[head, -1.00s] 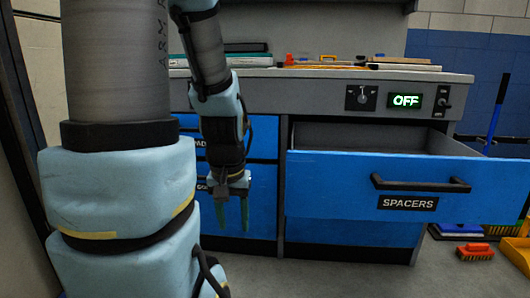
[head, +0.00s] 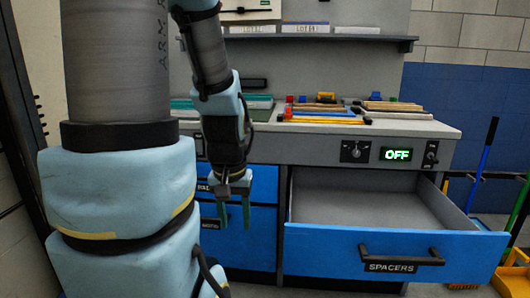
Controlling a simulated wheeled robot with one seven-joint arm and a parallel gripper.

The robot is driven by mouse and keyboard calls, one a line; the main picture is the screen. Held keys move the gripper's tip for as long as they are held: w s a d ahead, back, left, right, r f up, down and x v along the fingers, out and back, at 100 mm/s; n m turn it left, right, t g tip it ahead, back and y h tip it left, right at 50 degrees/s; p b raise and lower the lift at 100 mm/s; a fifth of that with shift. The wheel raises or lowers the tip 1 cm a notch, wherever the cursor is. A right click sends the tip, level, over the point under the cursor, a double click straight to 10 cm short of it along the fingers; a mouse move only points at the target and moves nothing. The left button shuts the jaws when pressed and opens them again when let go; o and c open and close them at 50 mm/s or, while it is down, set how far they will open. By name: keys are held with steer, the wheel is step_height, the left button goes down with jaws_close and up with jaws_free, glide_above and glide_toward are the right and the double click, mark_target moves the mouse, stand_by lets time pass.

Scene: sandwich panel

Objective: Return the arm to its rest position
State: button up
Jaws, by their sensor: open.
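My arm (head: 224,110) hangs down in the left half of the head view, with its thick lower links at the far left. My gripper (head: 235,216) points downward with its two green fingers apart and nothing between them. It is in front of the blue drawer fronts left of the open drawer. The spacers drawer (head: 400,250) is pulled out, to the right of my gripper and apart from it. The visible part of its inside looks empty.
The workbench (head: 300,140) carries boards and small coloured parts. A panel reads OFF (head: 396,155). A shelf (head: 300,37) hangs above. At right are a blue-handled tool (head: 482,160) and a yellow dustpan (head: 512,278). The open drawer juts into the floor space.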

step_height(320, 180, up, 18)
steer(key=p, duration=1.6)
steer(key=shift+r, duration=0.15)
